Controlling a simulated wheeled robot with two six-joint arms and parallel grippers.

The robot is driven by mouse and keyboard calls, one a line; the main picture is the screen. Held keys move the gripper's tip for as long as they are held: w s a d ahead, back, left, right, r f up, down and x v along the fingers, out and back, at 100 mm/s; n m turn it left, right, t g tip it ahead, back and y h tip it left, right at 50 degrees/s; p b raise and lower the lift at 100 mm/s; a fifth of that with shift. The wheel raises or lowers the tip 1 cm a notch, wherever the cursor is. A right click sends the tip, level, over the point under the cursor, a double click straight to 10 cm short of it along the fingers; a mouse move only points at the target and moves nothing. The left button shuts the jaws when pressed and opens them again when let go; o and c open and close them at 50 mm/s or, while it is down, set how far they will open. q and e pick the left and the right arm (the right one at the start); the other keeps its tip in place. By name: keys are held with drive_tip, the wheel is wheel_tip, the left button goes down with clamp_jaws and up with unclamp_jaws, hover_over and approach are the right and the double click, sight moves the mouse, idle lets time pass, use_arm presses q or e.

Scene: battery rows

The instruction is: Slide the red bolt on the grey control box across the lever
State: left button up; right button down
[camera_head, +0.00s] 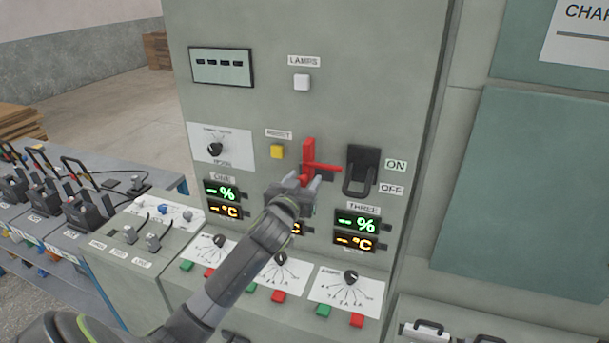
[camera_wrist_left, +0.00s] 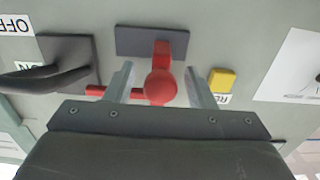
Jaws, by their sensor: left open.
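The red bolt (camera_head: 309,152) is on the front of the grey control box (camera_head: 270,110). It has an upright bar, a horizontal bar pointing right, and a round red knob (camera_wrist_left: 160,88). The horizontal bar's tip ends at the left edge of the black lever (camera_head: 361,160); I cannot tell if they touch. The lever's handle hangs down beside the OFF label. My left gripper (camera_head: 304,182) is open, with one finger on each side of the knob in the left wrist view (camera_wrist_left: 160,90). Contact is not clear. My right gripper is not in view.
A yellow button (camera_head: 277,152) sits left of the bolt. Number displays (camera_head: 357,232) and dials (camera_head: 350,277) lie below, partly behind my left arm. A bench (camera_head: 75,235) with black devices stands at left.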

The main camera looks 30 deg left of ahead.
use_arm(q)
drive_tip(key=shift+w+a, duration=0.15)
drive_tip(key=shift+w, duration=0.45)
